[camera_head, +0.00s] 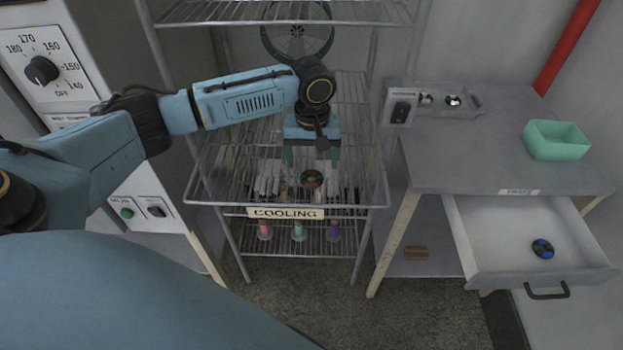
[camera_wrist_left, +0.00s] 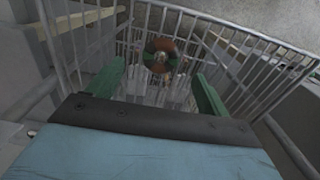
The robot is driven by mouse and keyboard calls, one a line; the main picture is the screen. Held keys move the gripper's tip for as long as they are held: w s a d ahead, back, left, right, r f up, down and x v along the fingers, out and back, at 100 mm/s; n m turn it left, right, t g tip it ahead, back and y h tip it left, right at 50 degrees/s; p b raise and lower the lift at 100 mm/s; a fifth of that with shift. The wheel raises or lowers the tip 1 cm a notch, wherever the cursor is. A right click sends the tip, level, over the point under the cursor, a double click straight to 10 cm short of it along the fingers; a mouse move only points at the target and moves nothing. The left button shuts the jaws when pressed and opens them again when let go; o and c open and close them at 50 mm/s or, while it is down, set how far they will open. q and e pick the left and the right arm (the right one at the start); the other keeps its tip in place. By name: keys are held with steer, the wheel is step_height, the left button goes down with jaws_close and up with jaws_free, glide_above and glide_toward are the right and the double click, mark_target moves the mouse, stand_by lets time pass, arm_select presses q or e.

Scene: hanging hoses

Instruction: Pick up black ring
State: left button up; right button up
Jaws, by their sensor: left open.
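A dark round disc (camera_head: 311,179) with brown and green patches lies on the wire cooling rack (camera_head: 205,190), near its front edge. I cannot tell for sure that it is the black ring. It also shows in the left wrist view (camera_wrist_left: 149,57), ahead of and between the green fingers. My left gripper (camera_head: 312,160) is open, with its fingers spread and pointing down just behind and above the disc. It also shows in the left wrist view (camera_wrist_left: 160,72). Nothing is between its fingers. A dark disc with blue patches (camera_head: 542,248) lies in the open drawer (camera_head: 500,232). My right gripper is not in view.
The rack has wire rims and an upper shelf (camera_head: 200,12) above my arm. Several small coloured pieces (camera_head: 298,232) stand on the shelf below. A green tray (camera_head: 556,139) stands on the right table (camera_head: 480,165). A control panel (camera_head: 50,70) is at the left.

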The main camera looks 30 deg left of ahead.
mark_target(311, 173)
arm_select(q)
step_height(311, 173, down, 5)
steer(key=shift+s, duration=0.1)
steer(key=c, duration=1.1)
